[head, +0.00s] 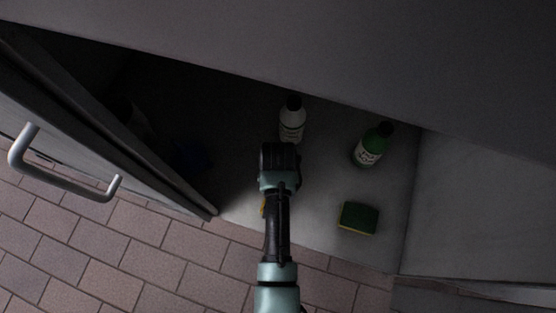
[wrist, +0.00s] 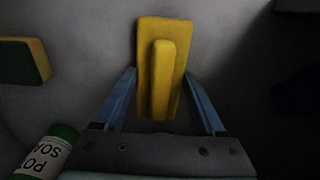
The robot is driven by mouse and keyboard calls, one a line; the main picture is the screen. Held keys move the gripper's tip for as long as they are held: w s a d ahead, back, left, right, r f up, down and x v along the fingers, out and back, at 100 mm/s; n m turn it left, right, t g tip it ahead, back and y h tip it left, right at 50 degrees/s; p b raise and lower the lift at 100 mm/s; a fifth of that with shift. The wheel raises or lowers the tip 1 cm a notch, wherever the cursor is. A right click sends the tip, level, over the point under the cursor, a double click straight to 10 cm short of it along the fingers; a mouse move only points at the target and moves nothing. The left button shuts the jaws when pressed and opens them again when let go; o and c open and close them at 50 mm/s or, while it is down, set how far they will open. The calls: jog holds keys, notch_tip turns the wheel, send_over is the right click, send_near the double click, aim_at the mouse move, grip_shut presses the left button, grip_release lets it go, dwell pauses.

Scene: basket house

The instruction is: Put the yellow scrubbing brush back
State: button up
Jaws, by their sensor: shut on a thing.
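The yellow scrubbing brush (wrist: 162,45) is between the two blue fingers of my gripper (wrist: 160,78) in the wrist view. My gripper is shut on it. In the head view only a sliver of the yellow brush (head: 263,206) shows at the left side of my arm, over the front part of the cabinet floor (head: 320,222). My arm hides the rest of the brush and the fingertips there. Whether the brush touches the floor I cannot tell.
A white bottle with a black cap (head: 291,125) stands just beyond my wrist. A green bottle (head: 369,148) and a green-yellow sponge (head: 358,218) are to the right. The open cabinet door (head: 90,125) is at left. A dark blue item (head: 196,156) is in shadow.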

jog(key=o, duration=1.3)
jog(key=shift+f, duration=0.1)
notch_tip(320, 180, up, 12)
jog(key=p, duration=0.8)
jog(key=shift+r, duration=0.2)
